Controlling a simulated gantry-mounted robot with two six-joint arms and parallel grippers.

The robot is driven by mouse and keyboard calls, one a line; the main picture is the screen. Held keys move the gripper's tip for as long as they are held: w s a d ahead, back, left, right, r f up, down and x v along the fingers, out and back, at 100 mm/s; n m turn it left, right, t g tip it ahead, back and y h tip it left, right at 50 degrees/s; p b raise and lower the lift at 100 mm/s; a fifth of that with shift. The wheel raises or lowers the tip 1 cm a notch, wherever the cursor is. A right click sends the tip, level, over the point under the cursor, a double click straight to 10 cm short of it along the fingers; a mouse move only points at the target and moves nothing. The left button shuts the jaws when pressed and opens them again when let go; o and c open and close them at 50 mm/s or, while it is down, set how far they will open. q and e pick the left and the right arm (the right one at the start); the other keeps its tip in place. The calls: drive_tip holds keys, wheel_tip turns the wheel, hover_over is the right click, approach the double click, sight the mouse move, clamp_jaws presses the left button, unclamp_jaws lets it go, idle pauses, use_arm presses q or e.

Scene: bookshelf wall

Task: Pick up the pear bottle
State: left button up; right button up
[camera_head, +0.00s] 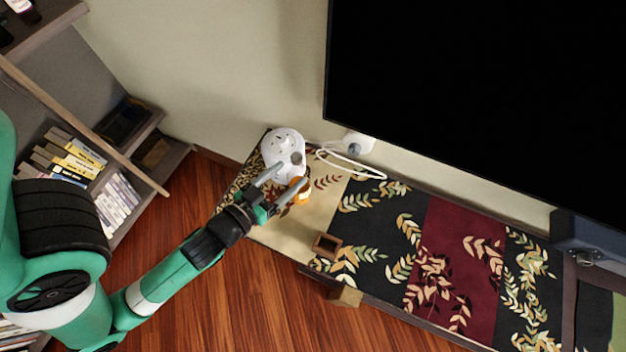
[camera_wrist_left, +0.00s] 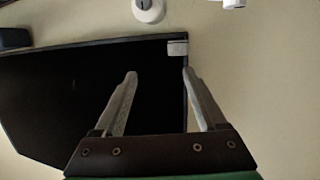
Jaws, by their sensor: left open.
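My right gripper is in neither view.
The white kettle-like object (camera_head: 283,150) is close to the fingers. A white cable (camera_head: 350,163) lies behind. A large black screen (camera_head: 480,90) hangs over the cabinet. A small brown square box (camera_head: 326,245) sits nearer the front edge. A bookshelf (camera_head: 90,180) stands left.

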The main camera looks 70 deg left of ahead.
sight(293, 166)
use_arm(q)
drive_tip(key=s+f+g+p, duration=0.1)
drive_tip(key=s+g, duration=0.1)
drive_tip(key=s, duration=0.3)
drive_tip(key=x, duration=0.8)
drive_tip(key=shift+f, duration=0.1)
drive_tip(key=b+x, duration=0.1)
drive_tip(key=x, duration=0.3)
drive_tip(key=shift+w+f, duration=0.15)
drive_tip(key=shift+w, duration=0.1)
clamp_jaws()
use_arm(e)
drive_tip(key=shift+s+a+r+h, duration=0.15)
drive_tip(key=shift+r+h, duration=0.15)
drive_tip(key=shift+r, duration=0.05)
